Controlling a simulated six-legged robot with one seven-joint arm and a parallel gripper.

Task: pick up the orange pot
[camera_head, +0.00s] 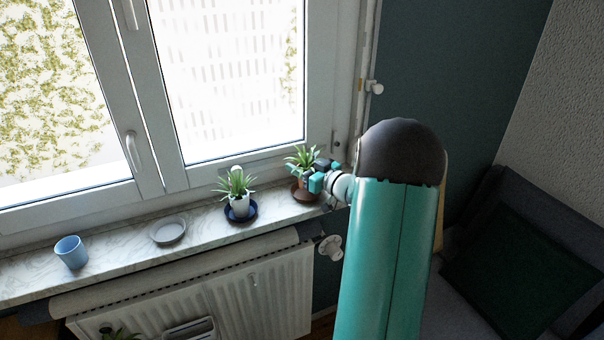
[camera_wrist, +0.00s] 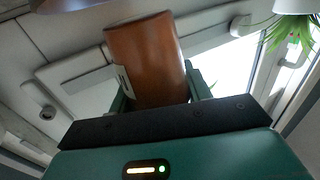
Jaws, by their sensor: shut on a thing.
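The orange pot (camera_wrist: 147,62) is a brown-orange, tapered pot that fills the space between my fingers in the wrist view. In the head view a green spiky plant (camera_head: 301,156) grows out of it, at the right end of the windowsill, and most of the pot is hidden behind my gripper (camera_head: 318,177). My gripper is shut on the pot from the right side. A brown saucer (camera_head: 303,195) lies directly under the pot. I cannot tell whether the pot touches the saucer.
A white pot (camera_head: 239,207) with a plant stands on a dark blue saucer (camera_head: 248,216) to the left. Farther left are an empty grey saucer (camera_head: 168,231) and a blue cup (camera_head: 71,252). The window (camera_head: 130,150) is behind; a radiator (camera_head: 220,290) is below the sill.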

